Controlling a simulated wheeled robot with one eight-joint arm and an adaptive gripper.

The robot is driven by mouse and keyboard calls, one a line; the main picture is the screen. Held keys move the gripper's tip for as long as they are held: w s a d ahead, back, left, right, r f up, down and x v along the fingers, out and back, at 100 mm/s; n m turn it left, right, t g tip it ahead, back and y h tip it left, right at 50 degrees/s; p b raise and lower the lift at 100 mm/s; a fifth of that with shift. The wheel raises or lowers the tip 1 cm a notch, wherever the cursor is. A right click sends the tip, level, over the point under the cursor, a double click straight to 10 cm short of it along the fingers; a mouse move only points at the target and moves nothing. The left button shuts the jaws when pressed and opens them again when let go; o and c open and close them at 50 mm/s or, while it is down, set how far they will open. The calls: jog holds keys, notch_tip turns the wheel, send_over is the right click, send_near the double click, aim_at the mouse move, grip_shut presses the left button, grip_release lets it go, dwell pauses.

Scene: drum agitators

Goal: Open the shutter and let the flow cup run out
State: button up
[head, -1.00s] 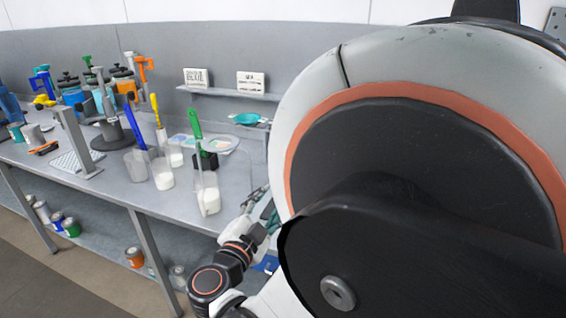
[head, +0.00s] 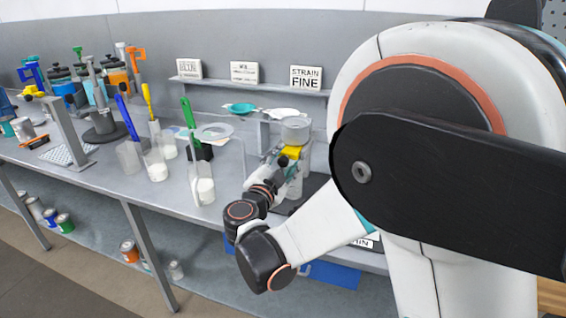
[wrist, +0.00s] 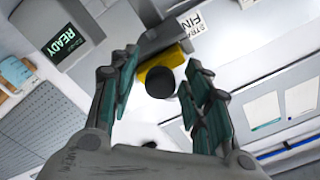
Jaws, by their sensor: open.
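The flow cup (head: 296,127) is a grey cup on a stand at the back of the bench, right of centre in the head view. A yellow shutter piece (head: 291,153) sits just below it. In the wrist view the yellow shutter (wrist: 155,60) carries a round black knob (wrist: 160,82). My gripper (wrist: 161,88) is open, with teal-padded fingers on either side of the knob; I cannot tell whether they touch it. In the head view my gripper (head: 277,165) is small and partly merged with the stand. The cup's contents are hidden.
A dark display reading READY (wrist: 65,42) is near the wrist view's upper left. A clear panel and a beaker of white liquid (head: 203,190) stand left of my wrist. A shelf with signs, one reading STRAIN FINE (head: 306,78), is behind. My arm hides the bench's right side.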

grip_shut()
jog(key=v, duration=0.4)
jog(key=shift+s, duration=0.15)
grip_release()
jog(key=shift+a, duration=0.1)
